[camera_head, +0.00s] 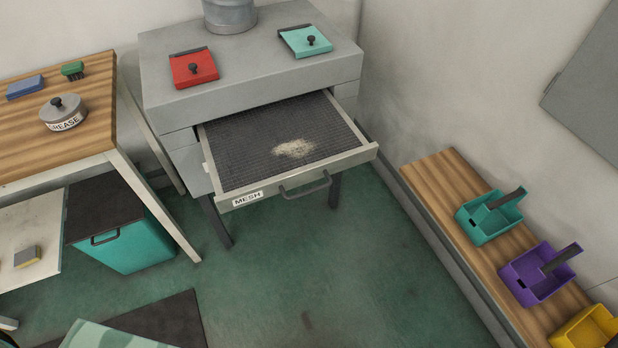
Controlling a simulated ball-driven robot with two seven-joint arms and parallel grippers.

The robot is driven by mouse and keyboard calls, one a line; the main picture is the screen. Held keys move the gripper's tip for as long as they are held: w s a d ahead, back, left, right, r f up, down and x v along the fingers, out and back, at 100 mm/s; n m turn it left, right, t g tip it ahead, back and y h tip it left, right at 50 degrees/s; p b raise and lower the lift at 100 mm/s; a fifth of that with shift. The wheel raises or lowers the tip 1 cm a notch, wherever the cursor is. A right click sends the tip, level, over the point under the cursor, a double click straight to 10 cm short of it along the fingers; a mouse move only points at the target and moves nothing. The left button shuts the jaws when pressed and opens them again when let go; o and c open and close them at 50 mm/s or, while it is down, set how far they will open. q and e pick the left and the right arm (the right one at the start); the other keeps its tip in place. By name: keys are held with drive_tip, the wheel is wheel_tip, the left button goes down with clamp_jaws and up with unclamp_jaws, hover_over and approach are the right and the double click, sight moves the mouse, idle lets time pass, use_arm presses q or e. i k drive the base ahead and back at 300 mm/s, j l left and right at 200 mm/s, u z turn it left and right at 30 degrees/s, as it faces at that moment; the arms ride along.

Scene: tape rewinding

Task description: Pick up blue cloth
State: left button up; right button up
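The blue cloth (25,87) looks like a flat, folded blue block. It lies on the wooden tabletop (95,88) at the upper left, near the table's back edge. Nothing covers it. Neither of my grippers shows in this view.
A green brush (72,69) and a round grease tin (63,113) are near the cloth. The grey cabinet's mesh drawer (286,140) is open, with a pale pile on it. A teal bin (120,245) stands below. Scoop bins (490,220) line the right bench. The middle floor is clear.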

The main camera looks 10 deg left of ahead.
sight(33, 84)
drive_tip(key=u, duration=1.9)
